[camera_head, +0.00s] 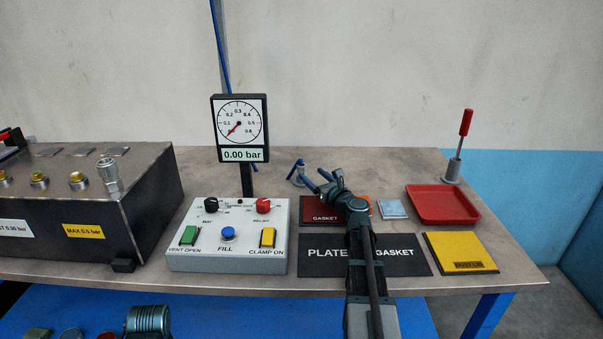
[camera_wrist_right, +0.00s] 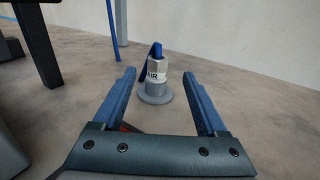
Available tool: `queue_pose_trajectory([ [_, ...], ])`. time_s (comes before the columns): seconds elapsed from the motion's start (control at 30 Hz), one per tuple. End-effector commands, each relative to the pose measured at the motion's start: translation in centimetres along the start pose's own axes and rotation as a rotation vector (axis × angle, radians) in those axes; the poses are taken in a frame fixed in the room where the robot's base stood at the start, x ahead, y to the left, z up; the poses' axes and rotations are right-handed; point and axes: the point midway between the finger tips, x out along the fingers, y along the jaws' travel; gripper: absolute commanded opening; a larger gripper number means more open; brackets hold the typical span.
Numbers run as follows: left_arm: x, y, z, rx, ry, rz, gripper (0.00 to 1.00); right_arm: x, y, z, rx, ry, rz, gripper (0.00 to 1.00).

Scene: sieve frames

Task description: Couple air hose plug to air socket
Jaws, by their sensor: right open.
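The air hose plug (camera_wrist_right: 157,67) is a light metal fitting marked "AIR" with a blue hose end on top. It stands upright on a round grey base (camera_wrist_right: 154,93) on the bench. In the right wrist view it lies ahead, between and beyond my open right fingertips (camera_wrist_right: 158,78), and nothing is between the jaws. In the head view the blue-topped plug (camera_head: 299,170) is just beyond my right gripper (camera_head: 322,183). A metal socket-like fitting (camera_head: 109,175) stands upright on the dark box at left; I cannot tell if it is the air socket. My left gripper is not in view.
A control box (camera_head: 228,259) with knobs and buttons and a gauge (camera_head: 239,127) reading 0.00 bar stand left of my right arm. A red tray (camera_head: 443,204), a yellow pad (camera_head: 461,252) and a red-handled tool (camera_head: 465,124) are at right. A black mat (camera_head: 320,266) lies under my arm.

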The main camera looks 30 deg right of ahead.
Motion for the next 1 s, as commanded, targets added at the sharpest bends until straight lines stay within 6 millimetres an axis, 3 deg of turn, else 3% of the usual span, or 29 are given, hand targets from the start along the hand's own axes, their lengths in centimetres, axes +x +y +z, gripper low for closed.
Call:
queue_pose_trajectory([
  [0.03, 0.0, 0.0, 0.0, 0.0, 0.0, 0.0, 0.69, 1.5, -0.1, 0.0, 0.0, 0.0, 0.002, 0.75],
  [0.2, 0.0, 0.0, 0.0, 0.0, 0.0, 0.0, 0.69, 4.5, -0.1, 0.0, -0.001, 0.0, 0.002, 0.75],
  [0.57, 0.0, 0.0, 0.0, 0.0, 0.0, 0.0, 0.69, 5.9, 0.1, 0.0, -0.001, 0.0, 0.001, 0.75],
  [0.83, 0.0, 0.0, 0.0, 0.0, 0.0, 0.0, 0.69, 9.7, 0.2, 0.0, -0.001, 0.0, 0.001, 0.75],
  [1.0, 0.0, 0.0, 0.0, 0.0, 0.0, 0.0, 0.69, 10.6, 0.4, 0.0, -0.001, 0.0, 0.0, 0.75],
])
